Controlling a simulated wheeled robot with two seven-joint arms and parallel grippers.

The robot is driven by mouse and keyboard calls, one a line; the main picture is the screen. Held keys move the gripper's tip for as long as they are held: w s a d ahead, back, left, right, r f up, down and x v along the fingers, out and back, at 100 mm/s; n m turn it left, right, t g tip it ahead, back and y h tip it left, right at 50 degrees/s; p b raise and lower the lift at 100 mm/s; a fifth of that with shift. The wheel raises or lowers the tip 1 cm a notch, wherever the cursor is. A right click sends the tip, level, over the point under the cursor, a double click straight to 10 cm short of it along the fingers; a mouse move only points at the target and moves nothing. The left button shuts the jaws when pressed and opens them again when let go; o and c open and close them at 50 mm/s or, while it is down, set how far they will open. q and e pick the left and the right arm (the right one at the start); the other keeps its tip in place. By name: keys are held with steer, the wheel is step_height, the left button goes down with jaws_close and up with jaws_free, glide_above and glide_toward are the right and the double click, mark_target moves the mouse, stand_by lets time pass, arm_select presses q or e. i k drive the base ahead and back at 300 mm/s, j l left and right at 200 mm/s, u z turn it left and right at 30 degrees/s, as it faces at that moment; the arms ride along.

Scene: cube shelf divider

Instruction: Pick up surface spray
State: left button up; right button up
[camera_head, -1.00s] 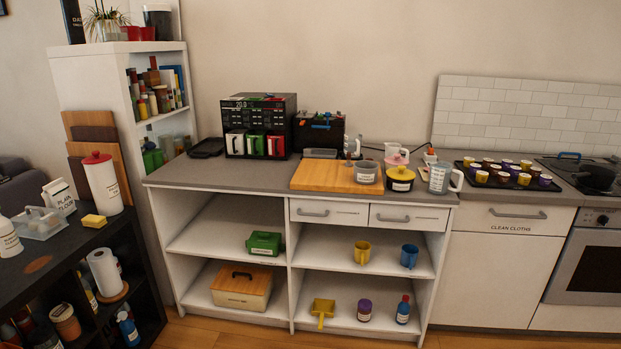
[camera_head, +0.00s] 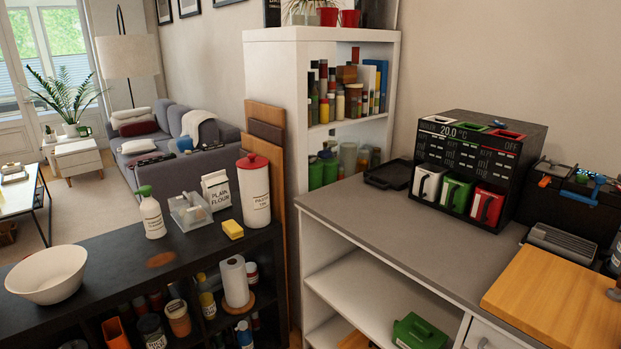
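A white spray bottle with a green trigger head (camera_head: 151,214) stands upright on top of the black cube shelf (camera_head: 105,256), left of the clear caddy; its label is too small to read. A blue bottle (camera_head: 244,335) stands low in a compartment of the same shelf, partly cut off by the bottom edge. Neither of my grippers is in view.
On the black shelf top stand a white bowl (camera_head: 48,274), a clear caddy (camera_head: 190,211), a flour bag (camera_head: 216,190), a yellow sponge (camera_head: 233,229) and a red-lidded pasta tin (camera_head: 254,192). Paper towel (camera_head: 235,281) stands below. A grey counter (camera_head: 400,232) lies right.

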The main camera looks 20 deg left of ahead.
mark_target(150, 211)
steer(key=i+j+u, duration=0.15)
steer(key=i+u, duration=0.9)
steer(key=k+j, duration=0.05)
steer(key=k, duration=0.05)
